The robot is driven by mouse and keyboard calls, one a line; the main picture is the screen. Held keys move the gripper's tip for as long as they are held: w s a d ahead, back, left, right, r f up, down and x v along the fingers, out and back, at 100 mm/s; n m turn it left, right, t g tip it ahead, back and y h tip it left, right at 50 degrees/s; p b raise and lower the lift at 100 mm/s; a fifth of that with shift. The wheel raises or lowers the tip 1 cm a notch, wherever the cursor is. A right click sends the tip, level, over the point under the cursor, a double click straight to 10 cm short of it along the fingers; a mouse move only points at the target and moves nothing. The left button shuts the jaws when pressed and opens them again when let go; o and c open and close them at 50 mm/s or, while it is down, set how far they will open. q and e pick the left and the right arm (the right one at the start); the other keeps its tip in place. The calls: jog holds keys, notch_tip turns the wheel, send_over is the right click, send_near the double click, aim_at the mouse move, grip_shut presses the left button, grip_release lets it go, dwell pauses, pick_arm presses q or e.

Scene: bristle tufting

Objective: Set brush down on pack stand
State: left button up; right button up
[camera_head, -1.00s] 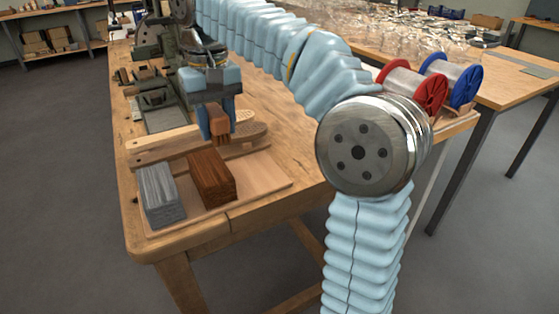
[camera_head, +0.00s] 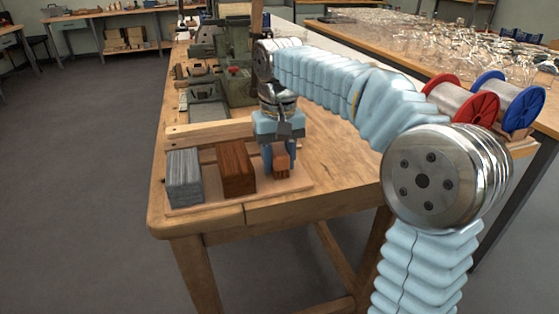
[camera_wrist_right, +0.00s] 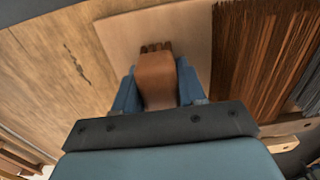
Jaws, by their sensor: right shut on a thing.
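The brush (camera_head: 281,160) has an orange-brown wooden body. In the right wrist view the brush (camera_wrist_right: 156,78) shows short dark bristles at its far end. My right gripper (camera_head: 280,168) is shut on it, with a blue finger on each side. It holds the brush over the right end of a thin pale board (camera_head: 299,187), which looks like the pack stand. The brush is right at or just above the board; I cannot tell if it touches. A brown bristle block (camera_head: 236,170) and a grey one (camera_head: 184,177) stand on the board to its left. My left gripper is out of view.
A wooden rail (camera_head: 210,131) lies behind the board. Green machinery (camera_head: 205,85) stands farther back on the bench (camera_head: 340,165). A red spool (camera_head: 472,103) and a blue spool (camera_head: 520,105) stand at the right. The bench right of the board is clear.

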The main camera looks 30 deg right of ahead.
aim_at(279, 149)
jog(key=shift+f, duration=0.15)
jog(key=o, duration=1)
notch_tip(279, 149, up, 12)
jog(key=shift+r+p, duration=0.15)
jog(key=shift+p, duration=1)
